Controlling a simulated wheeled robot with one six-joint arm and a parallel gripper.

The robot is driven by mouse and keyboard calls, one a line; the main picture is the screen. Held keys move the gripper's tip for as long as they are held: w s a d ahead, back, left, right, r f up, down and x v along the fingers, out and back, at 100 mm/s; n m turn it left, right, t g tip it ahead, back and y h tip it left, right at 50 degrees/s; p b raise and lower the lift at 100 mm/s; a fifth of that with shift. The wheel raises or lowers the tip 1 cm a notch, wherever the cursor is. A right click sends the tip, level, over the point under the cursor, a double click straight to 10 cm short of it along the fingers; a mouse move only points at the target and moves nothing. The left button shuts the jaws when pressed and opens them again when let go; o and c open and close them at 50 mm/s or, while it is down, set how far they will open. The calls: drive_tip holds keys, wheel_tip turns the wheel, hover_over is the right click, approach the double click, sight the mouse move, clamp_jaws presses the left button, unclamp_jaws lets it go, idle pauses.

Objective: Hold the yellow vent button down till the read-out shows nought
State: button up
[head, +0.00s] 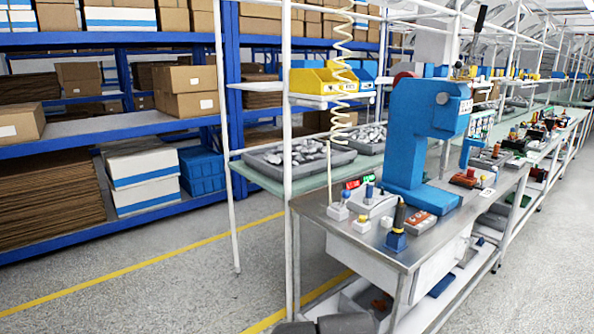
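Several small grey control boxes stand on the near end of the steel-topped bench (432,243). A larger grey housing (372,205) carries a blue-topped part. Behind them are a small red panel (351,184) and a small green panel (370,179), perhaps read-outs, too small to read. I cannot make out the yellow vent button for certain among these small parts. My gripper is not in view.
A tall blue press (405,130) stands on the bench. A black-handled tool in a blue stand (396,240) is at the front edge. A white coiled hose (341,70) hangs behind. Blue shelving (120,127) with cartons stands left. The floor (150,290) at front left is clear.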

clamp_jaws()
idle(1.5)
